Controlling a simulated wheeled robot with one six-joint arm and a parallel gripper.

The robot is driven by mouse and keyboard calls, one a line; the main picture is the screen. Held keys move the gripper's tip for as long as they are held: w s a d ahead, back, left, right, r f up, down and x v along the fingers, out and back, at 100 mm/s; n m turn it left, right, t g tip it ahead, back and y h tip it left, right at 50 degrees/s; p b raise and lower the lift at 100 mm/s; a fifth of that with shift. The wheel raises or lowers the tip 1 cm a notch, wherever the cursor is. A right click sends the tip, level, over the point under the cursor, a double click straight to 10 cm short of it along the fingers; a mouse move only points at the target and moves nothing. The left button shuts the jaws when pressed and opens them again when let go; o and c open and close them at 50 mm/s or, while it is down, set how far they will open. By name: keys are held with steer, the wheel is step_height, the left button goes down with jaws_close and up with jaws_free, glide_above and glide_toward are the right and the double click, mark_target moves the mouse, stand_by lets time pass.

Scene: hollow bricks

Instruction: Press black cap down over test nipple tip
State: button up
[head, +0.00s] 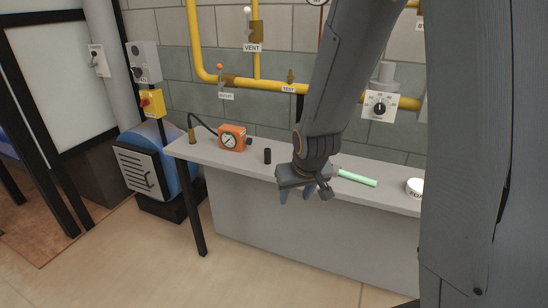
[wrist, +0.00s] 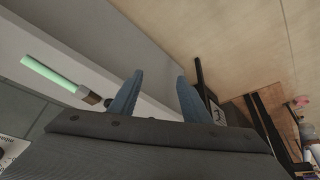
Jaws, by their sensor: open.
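The black cap (head: 267,156) is a small dark cylinder standing upright on the grey bench. The brass test nipple (head: 290,76) sticks up from the yellow pipe above the TEST label, and its tip looks bare. My gripper (head: 298,197) is open and empty in front of the bench's front edge, to the right of and nearer than the cap. Its blue fingers (wrist: 160,75) are spread with nothing between them in the wrist view. Neither the cap nor the nipple can be made out in the wrist view.
An orange gauge (head: 232,137) with a black hose stands left on the bench (head: 225,153). A green-handled tool (head: 357,178) lies right of my gripper and also shows in the wrist view (wrist: 48,75). A white tub (head: 415,187) stands farther right. Yellow pipes with valves run along the wall.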

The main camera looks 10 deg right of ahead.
steer(key=w+f+t+b, duration=0.1)
steer(key=w+f+t, duration=0.15)
steer(key=w, duration=0.55)
steer(key=w+f+t, duration=0.2)
steer(key=w+t, duration=0.1)
steer(key=w, duration=0.5)
steer(key=t+y+b, duration=0.1)
steer(key=t+b, duration=0.1)
steer(key=t, duration=0.4)
glide_toward(269, 154)
steer(key=w, duration=0.1)
steer(key=w+f, duration=0.1)
steer(key=f, duration=0.1)
steer(key=shift+w+d+n+g, duration=0.25)
steer(key=shift+w+d+n, duration=0.05)
steer(key=shift+w+n, duration=0.1)
steer(key=shift+w+t+y, duration=0.4)
steer(key=shift+w+t, duration=0.05)
steer(key=shift+t, duration=0.55)
steer(key=shift+w+a+r+p, duration=0.1)
steer(key=shift+w+a+p, duration=0.15)
steer(key=shift+w, duration=1)
steer(key=shift+w+a+r+p, duration=0.15)
steer(key=shift+w+a+p, duration=0.1)
steer(key=shift+w, duration=1.05)
steer(key=shift+w+a+r+p, duration=0.15)
steer(key=shift+w+a, duration=0.1)
steer(key=shift+w, duration=1)
jaws_close()
